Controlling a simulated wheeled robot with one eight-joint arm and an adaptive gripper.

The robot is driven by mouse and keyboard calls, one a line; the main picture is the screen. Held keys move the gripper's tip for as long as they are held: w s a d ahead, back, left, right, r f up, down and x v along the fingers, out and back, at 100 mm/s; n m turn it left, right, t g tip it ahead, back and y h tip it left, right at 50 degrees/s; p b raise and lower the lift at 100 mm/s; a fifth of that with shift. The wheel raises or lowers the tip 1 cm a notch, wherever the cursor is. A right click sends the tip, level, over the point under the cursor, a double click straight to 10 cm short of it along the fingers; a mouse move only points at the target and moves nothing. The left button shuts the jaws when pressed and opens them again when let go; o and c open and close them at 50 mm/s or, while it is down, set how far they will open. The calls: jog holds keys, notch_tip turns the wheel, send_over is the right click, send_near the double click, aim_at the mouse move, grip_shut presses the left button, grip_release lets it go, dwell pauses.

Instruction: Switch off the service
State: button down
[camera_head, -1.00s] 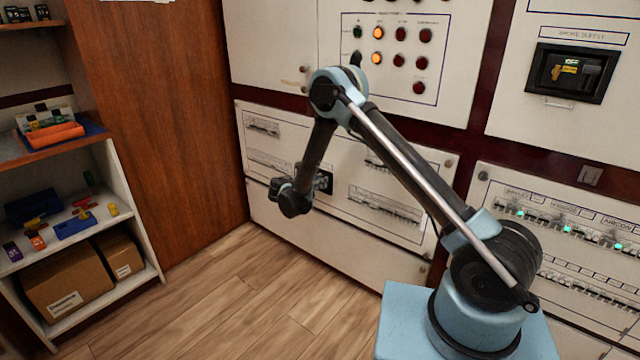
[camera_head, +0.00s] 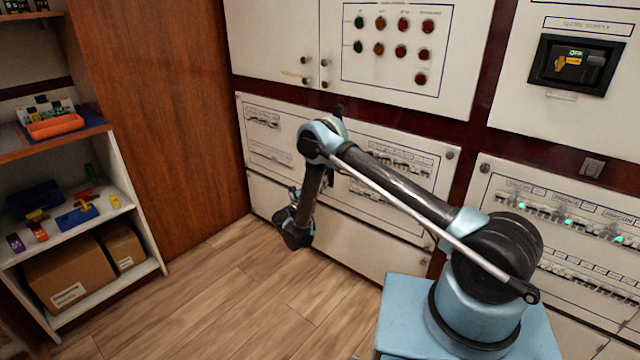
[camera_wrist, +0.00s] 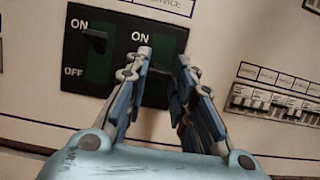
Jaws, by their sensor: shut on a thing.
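In the wrist view, two large dark switches sit side by side on a pale panel. The left switch (camera_wrist: 90,55) is marked ON above and OFF below, and its handle (camera_wrist: 95,34) is up by ON. The right switch (camera_wrist: 163,40) shows ON at its top; its lower part and handle are hidden behind my fingers. My gripper (camera_wrist: 164,56) is over this right switch, its fingers a little apart and shut on what seems to be its handle. In the head view my gripper (camera_head: 330,170) is at the lower middle cabinet, mostly hidden by my arm.
A breaker row (camera_wrist: 270,103) lies right of the switches. In the head view, an indicator panel (camera_head: 398,50) is above, its lamps dark. A supply unit (camera_head: 575,65) is upper right, above breakers with green lights (camera_head: 568,222). Shelves (camera_head: 80,225) stand left; the floor (camera_head: 210,295) between is clear.

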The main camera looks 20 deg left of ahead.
jog(key=shift+d+f, duration=0.1)
jog(key=shift+f, duration=0.05)
dwell(0.4)
jog(key=c, duration=1.4)
grip_release()
jog(key=shift+o, duration=0.2)
jog(key=shift+s, duration=0.1)
jog(key=s+a, duration=0.2)
jog(key=s, duration=0.4)
jog(key=s+a+f, duration=0.1)
jog(key=s+a, duration=0.2)
jog(key=s, duration=0.4)
jog(key=shift+s+a, duration=0.2)
jog(key=shift+a, duration=0.15)
jog(key=shift+s, duration=0.1)
